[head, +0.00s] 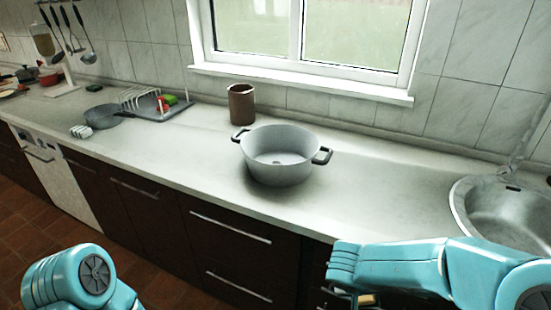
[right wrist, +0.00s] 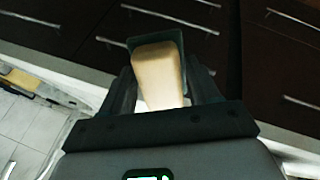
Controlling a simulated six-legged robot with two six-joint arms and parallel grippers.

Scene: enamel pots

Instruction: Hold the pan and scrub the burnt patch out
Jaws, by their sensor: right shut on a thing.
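A light grey two-handled pot (head: 262,172) stands upright on the counter, with a small darker patch (head: 277,161) on its inside floor. My right gripper (right wrist: 160,85) is shut on a sponge (right wrist: 158,75), tan with a dark green layer at its far end. In the head view this gripper is low at the right, in front of the counter and apart from the pot, and only a bit of the sponge (head: 366,299) shows under my arm. My left arm comes in at the lower left; its gripper is out of view.
A brown canister (head: 241,104) stands behind the pot. A metal sink (head: 500,212) is at the right. A dark pan (head: 104,117) and a dish rack (head: 143,97) are at the left. The counter (head: 370,195) is clear between pot and sink. Drawers lie below its front edge.

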